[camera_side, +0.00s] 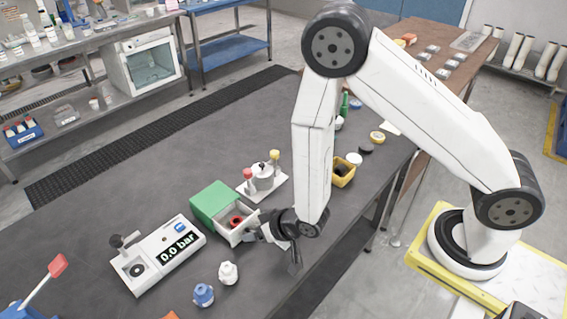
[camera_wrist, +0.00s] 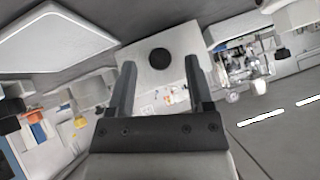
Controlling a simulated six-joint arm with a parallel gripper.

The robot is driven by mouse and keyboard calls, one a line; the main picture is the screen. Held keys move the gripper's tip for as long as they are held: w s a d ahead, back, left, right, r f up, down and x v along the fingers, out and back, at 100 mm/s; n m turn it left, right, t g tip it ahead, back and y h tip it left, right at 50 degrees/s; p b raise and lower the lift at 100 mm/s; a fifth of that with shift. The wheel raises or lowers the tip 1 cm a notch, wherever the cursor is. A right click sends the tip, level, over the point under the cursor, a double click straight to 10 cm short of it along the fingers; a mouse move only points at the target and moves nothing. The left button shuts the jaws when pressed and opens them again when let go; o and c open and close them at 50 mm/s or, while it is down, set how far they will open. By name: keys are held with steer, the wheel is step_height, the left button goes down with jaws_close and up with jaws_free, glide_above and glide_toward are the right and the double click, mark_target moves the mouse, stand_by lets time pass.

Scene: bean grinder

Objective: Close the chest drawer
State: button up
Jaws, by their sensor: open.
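The chest is a small green box (camera_side: 212,200) on the dark table. Its white drawer (camera_side: 243,225) is pulled out toward my arm, and a red ring-like item (camera_side: 236,221) lies inside. My gripper (camera_side: 257,233) is at the drawer's front; my wrist hides part of that front in the side view. In the wrist view my gripper (camera_wrist: 160,63) is open, one finger at each side of a pale drawer front (camera_wrist: 178,45) with a round black knob (camera_wrist: 160,58). The knob lies between the fingers with gaps on both sides; contact with the front cannot be told.
A yellow bin (camera_side: 344,172) is to the right. White (camera_side: 228,272) and blue (camera_side: 203,294) bottles stand in front.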

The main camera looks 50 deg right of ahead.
steer(key=shift+w+f, duration=0.15)
steer(key=shift+f, duration=0.1)
steer(key=shift+c, duration=0.2)
jaws_close()
stand_by(1.2)
